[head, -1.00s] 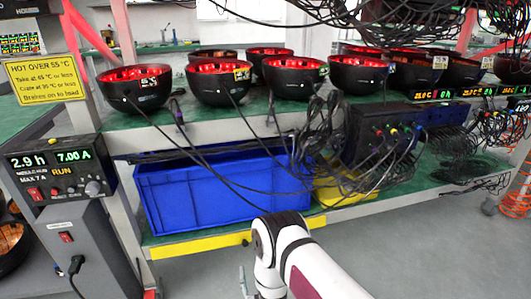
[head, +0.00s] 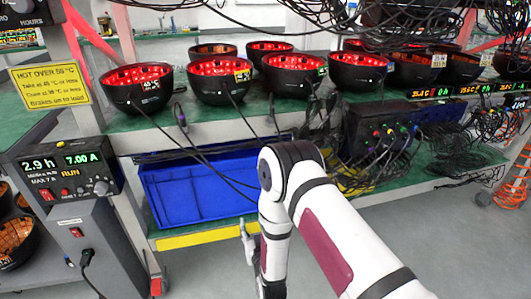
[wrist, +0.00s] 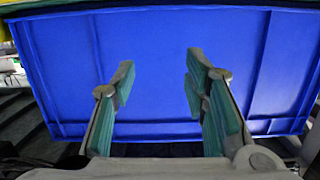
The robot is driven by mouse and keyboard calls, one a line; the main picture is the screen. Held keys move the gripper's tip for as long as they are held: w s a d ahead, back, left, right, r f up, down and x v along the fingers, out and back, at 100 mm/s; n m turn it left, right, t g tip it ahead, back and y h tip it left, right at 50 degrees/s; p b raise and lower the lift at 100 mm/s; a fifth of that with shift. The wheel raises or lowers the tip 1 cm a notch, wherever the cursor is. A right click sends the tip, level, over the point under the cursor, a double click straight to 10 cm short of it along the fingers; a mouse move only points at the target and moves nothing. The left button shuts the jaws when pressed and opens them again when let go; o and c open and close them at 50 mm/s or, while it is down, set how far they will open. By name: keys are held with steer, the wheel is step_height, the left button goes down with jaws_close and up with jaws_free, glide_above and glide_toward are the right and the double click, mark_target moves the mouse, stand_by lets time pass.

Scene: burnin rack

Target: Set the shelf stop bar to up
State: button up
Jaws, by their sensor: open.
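The shelf stop bar appears to be the yellow strip (head: 200,235) along the front edge of the lower shelf in the head view. It lies low, below the front of the blue crate (head: 195,190). My arm hides its right part. My gripper (head: 249,243) hangs near the bar's visible right end, mostly hidden by my own arm. In the wrist view my gripper (wrist: 160,72) is open, with two green-padded fingers apart and nothing between them. The blue crate (wrist: 150,40) fills the view beyond the fingers. I cannot tell if anything touches.
Several black bowls with red glowing insides (head: 222,80) stand on the upper shelf. Black cables hang in front of the crate and near my arm. A grey power unit (head: 72,175) stands at left. The floor at right (head: 450,240) is clear.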

steer(key=w+d+r+g+p, duration=0.1)
steer(key=r+p, duration=0.1)
steer(key=r, duration=0.6)
steer(key=w+d+r+g+h+p, duration=0.1)
steer(key=w+d+r+p, duration=0.1)
steer(key=r, duration=0.6)
steer(key=w+d+r+g+p, duration=0.1)
steer(key=r+p, duration=0.3)
steer(key=r, duration=0.4)
steer(key=shift+w+d+r+m, duration=0.15)
steer(key=shift+w+r+m, duration=0.15)
steer(key=shift+r+m, duration=0.1)
step_height(320, 180, down, 13)
steer(key=a+t+b, duration=0.1)
steer(key=a+b, duration=0.2)
steer(key=b, duration=0.2)
steer(key=s+f+t+y+b, duration=0.1)
steer(key=s+f+b, duration=0.2)
steer(key=s+f, duration=0.35)
steer(key=s+f+n+t+b, duration=0.1)
steer(key=s+f+t+b, duration=0.15)
steer(key=f, duration=0.65)
steer(key=s+f+y+b, duration=0.1)
steer(key=s+f+b, duration=0.2)
steer(key=s+f, duration=0.35)
steer(key=f+b+x, duration=0.1)
steer(key=b+x, duration=0.3)
steer(key=x, duration=1.1)
steer(key=shift+w+d+f+b, duration=0.3)
